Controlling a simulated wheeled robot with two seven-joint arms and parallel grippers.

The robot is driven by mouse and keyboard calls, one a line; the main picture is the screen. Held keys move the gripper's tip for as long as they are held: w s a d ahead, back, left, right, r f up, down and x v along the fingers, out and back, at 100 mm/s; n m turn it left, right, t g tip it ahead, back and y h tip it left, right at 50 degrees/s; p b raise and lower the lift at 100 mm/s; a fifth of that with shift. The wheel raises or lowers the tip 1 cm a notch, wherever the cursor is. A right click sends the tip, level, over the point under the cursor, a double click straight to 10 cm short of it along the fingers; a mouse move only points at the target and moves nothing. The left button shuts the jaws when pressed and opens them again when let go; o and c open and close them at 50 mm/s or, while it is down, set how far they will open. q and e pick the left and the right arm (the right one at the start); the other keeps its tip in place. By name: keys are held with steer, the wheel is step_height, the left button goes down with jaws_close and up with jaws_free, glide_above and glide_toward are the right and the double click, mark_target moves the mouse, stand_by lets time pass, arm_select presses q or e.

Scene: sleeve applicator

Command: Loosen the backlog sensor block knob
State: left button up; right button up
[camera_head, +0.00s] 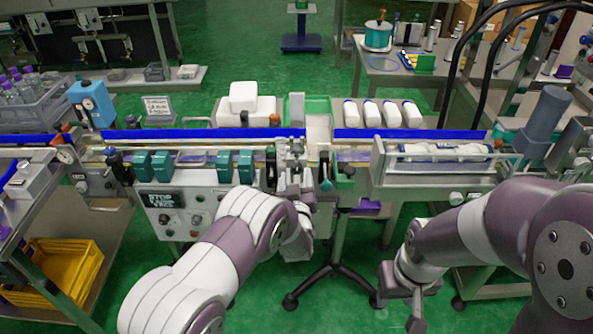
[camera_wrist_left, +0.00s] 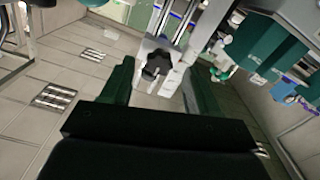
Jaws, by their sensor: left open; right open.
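A black lobed knob (camera_wrist_left: 158,64) sits on a pale grey block (camera_wrist_left: 172,82) in the left wrist view. My left gripper (camera_wrist_left: 159,88) is open, its two dark fingers apart on either side of the knob and block in that view. I see no finger touching the knob, but the remaining distance is hard to judge. In the head view my left gripper (camera_head: 292,186) is at the middle of the machine's front; its fingers and the knob are hard to make out there. My right gripper (camera_head: 401,302) is open and empty, low in front of the machine's right side.
A conveyor with blue rails (camera_head: 200,133) runs across the machine. A yellow crate (camera_head: 62,270) is at lower left.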

mark_target(297, 169)
arm_select(q)
steer(key=shift+w+r, duration=0.15)
steer(key=shift+w, duration=1.05)
steer(key=shift+s, duration=0.1)
steer(key=c, duration=1)
steer(key=shift+c, duration=0.2)
